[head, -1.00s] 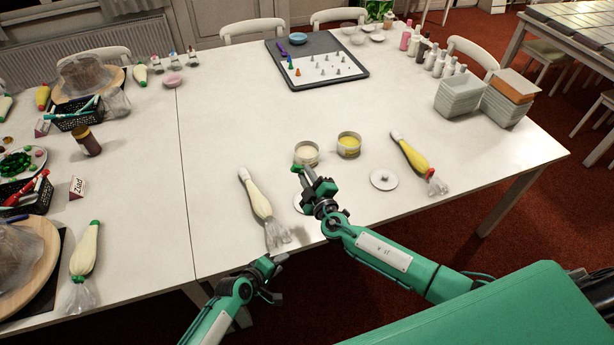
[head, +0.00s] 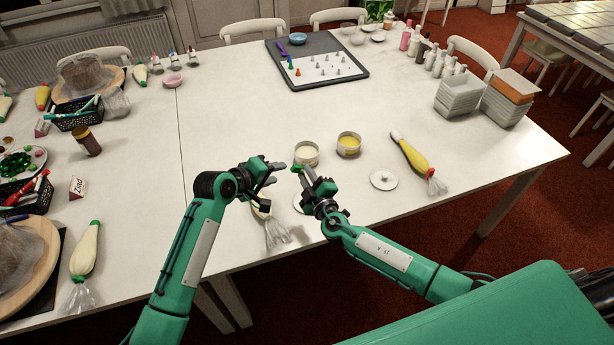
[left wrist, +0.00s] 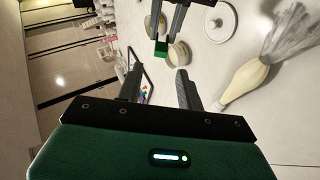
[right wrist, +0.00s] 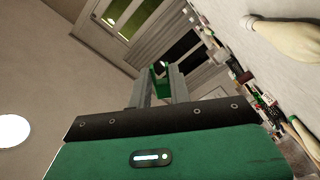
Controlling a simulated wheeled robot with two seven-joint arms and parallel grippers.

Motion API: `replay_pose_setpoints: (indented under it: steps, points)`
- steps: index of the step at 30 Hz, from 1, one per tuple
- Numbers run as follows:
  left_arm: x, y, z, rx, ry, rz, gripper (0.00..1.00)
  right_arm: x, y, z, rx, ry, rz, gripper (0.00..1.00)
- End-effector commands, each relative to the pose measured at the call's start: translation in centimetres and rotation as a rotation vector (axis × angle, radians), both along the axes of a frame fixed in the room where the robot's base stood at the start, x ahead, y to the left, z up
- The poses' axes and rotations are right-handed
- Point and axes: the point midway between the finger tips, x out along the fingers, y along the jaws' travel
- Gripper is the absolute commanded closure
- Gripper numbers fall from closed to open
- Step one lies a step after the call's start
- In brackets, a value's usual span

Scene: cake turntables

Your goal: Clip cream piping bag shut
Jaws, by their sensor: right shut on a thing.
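The cream piping bag lies on the table; in the head view its clear plastic tail (head: 275,233) shows while my left gripper covers most of its body. Its cream body (left wrist: 245,82) shows whole in the left wrist view, and part of it (right wrist: 287,37) at the upper right of the right wrist view. My right gripper (head: 303,175) is shut on a small green clip (head: 297,168), held above the table near the tins; the clip also shows in the left wrist view (left wrist: 161,48). My left gripper (head: 276,174) is open and empty, above the bag, with its fingers pointing towards the clip.
Two round tins, one pale (head: 307,154) and one yellow (head: 349,145), stand just beyond my right gripper. A white lid (head: 383,180) and a yellow piping bag (head: 415,160) lie to the right. A dark tray (head: 318,68) is farther back. The table's middle is clear.

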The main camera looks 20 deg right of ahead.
Motion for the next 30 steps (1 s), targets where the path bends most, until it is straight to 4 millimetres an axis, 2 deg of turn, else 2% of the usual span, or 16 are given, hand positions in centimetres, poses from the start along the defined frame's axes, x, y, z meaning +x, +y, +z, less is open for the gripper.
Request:
replay_pose_setpoints:
  steps: [9,15,29,30]
  points:
    - [2.1,-3.4,-2.4,-0.002,0.002,0.0,0.63,0.0,0.0,0.0,0.0,0.0,0.0,0.93]
    - [3.0,-4.9,-3.5,-0.002,0.002,0.0,0.63,0.0,0.0,0.0,0.0,0.0,0.0,0.93]
    - [3.4,-5.4,-3.9,-0.001,-0.001,0.001,0.63,0.0,0.0,0.0,0.0,0.0,0.0,0.93]
    - [3.4,-5.4,-3.9,-0.001,-0.001,0.001,0.71,0.0,0.0,0.0,0.0,0.0,0.0,0.93]
